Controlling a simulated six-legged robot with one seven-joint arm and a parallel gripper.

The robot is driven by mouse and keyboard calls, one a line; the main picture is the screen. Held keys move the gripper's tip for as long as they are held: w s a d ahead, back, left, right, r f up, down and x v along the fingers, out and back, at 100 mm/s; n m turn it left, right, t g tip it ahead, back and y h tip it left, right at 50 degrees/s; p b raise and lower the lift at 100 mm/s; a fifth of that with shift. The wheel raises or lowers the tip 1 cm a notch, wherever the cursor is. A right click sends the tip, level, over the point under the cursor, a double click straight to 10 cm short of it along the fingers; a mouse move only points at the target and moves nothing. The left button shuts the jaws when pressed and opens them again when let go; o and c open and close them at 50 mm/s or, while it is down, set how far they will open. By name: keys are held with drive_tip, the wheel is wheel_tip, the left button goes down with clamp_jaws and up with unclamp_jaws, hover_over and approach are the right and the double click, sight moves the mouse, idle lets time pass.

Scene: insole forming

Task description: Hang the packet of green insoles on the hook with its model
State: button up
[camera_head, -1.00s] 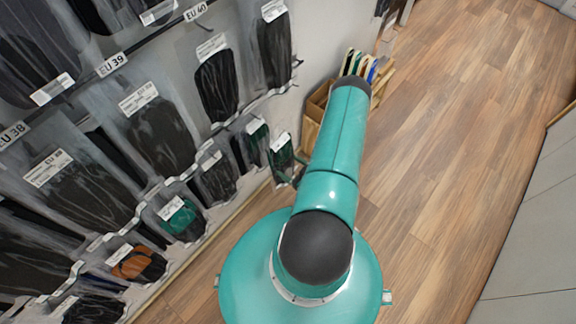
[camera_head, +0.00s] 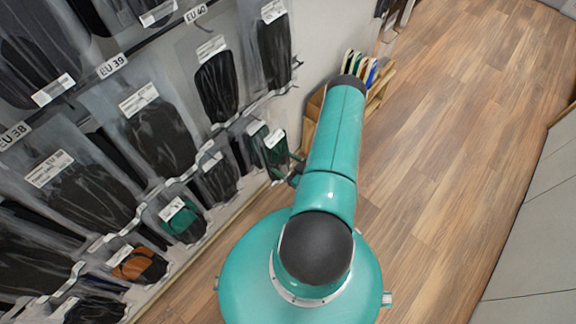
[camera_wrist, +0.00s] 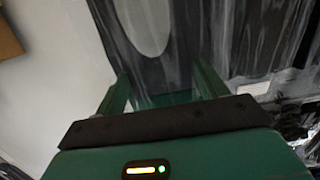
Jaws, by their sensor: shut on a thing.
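My gripper (camera_wrist: 162,82) shows in the wrist view with its two green fingers. It is shut on a packet of green insoles (camera_wrist: 165,98), only partly seen between the fingers. In the head view this held packet (camera_head: 276,155) is clear with dark green insoles and a white label, at the right end of the lower row. It overlaps another green-insole packet (camera_head: 257,132) beside it; I cannot tell whether they touch. Another green packet (camera_head: 182,218) hangs lower left. My gripper (camera_head: 296,174) is mostly hidden by my arm. The hook is hidden.
Packets of black insoles (camera_head: 158,130) fill the wall rails, with an orange packet (camera_head: 138,263) at lower left. A wooden rack (camera_head: 375,92) with coloured items stands beyond my arm. The wooden floor (camera_head: 440,130) at right is clear.

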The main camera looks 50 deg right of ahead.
drive_tip(key=shift+w+f, duration=0.2)
drive_tip(key=shift+w, duration=2.5)
drive_tip(key=shift+w+a+f, duration=0.1)
drive_tip(key=shift+w+f, duration=0.4)
drive_tip(key=shift+w, duration=0.2)
drive_tip(key=shift+f, duration=0.1)
drive_tip(key=o, duration=1.1)
